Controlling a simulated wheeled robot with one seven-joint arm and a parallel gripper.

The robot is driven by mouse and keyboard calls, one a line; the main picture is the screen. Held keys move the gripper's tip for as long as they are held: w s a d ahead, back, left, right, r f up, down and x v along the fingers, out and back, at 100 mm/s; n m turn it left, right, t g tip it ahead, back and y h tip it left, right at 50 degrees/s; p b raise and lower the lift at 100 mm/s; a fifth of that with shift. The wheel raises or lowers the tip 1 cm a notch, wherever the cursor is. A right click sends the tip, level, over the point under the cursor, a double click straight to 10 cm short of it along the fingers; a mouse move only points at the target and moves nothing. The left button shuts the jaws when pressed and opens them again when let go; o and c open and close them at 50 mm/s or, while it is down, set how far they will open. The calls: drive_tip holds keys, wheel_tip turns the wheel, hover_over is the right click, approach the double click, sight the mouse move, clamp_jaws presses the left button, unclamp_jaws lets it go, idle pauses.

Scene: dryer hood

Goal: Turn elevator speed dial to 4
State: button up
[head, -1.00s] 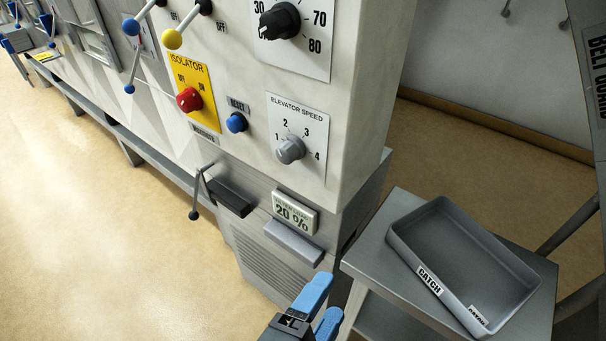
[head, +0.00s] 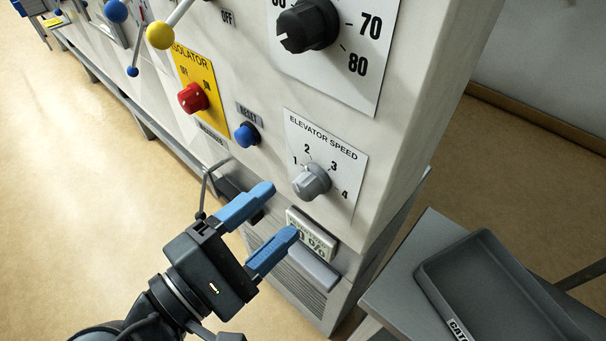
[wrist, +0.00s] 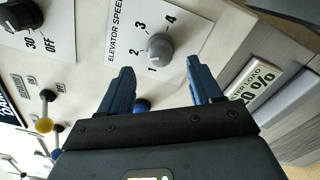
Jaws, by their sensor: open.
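The grey elevator speed dial (head: 311,181) sits on a white plate (head: 345,158) marked 1 to 4 on the machine's front. It also shows in the wrist view (wrist: 160,46), just beyond and between the fingertips. Which number its pointer faces is too small to tell surely. My gripper (head: 277,212), with blue fingers, is open and empty, to the lower left of the dial and apart from it. In the wrist view its two fingers (wrist: 160,68) stand wide apart, pointing toward the panel.
A blue reset button (head: 247,134) and red isolator switch (head: 193,97) are left of the dial. A large black dial (head: 307,24) is above. A percentage display (head: 312,232) is below, partly hidden by a finger. A grey catch tray (head: 490,290) stands on a table at right.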

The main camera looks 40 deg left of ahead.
sight(301, 194)
drive_tip(key=shift+w+d+p, duration=0.15)
drive_tip(key=shift+w+p, duration=0.1)
drive_tip(key=shift+w, duration=1.35)
drive_tip(key=shift+w+d+p, duration=0.1)
drive_tip(key=shift+w+p, duration=0.1)
drive_tip(key=shift+w, duration=1.35)
drive_tip(key=c, duration=1)
drive_tip(key=shift+c, duration=0.2)
